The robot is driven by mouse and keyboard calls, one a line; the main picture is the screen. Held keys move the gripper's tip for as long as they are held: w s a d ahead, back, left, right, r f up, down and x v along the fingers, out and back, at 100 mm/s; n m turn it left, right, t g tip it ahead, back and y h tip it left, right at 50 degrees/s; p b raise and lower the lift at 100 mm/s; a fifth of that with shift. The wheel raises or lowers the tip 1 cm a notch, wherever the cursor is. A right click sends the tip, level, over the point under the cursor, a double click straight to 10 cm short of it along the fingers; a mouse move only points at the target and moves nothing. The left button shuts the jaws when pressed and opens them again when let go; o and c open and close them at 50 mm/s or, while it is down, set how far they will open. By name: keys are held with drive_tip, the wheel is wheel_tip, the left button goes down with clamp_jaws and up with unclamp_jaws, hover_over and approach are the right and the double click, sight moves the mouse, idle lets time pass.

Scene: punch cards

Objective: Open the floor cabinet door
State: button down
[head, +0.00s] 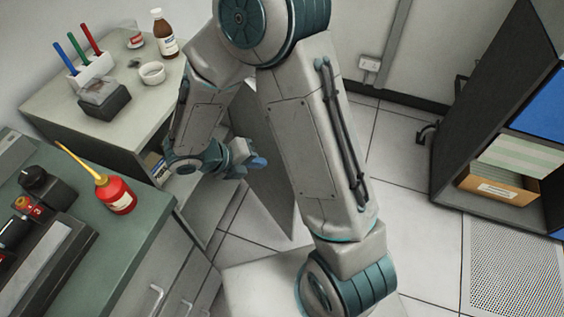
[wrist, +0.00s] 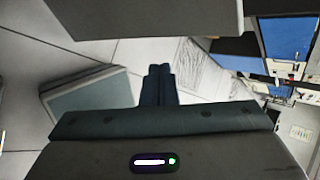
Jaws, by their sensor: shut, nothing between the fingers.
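The floor cabinet (head: 120,118) stands at the upper left in the head view, with a pale top. Its grey door (head: 275,185) stands swung out from the cabinet front, partly hidden behind my arm. Part of the dark interior shows, with a few small items (head: 156,165) inside. My gripper (head: 260,163) is shut and empty, between the cabinet opening and the door, and overlaps the door's face in the picture. I cannot tell whether it touches the door. The shut fingers (wrist: 158,72) also show in the wrist view, over floor tiles.
Markers, a brown bottle (head: 164,35) and a small bowl (head: 152,72) stand on the cabinet top. A green-topped counter with a red oil can (head: 116,194) is at lower left. A dark shelf (head: 490,110) stands at right. Tiled floor (head: 410,185) lies clear between.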

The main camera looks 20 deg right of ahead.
drive_tip(key=w+d+f+n+t, duration=0.1)
drive_tip(key=w+d+f+n, duration=0.2)
drive_tip(key=d+f, duration=0.5)
drive_tip(key=shift+w+d+f+n+b, duration=0.15)
drive_tip(key=shift+w+f+n+b, duration=0.2)
drive_tip(key=shift+w+f, duration=0.45)
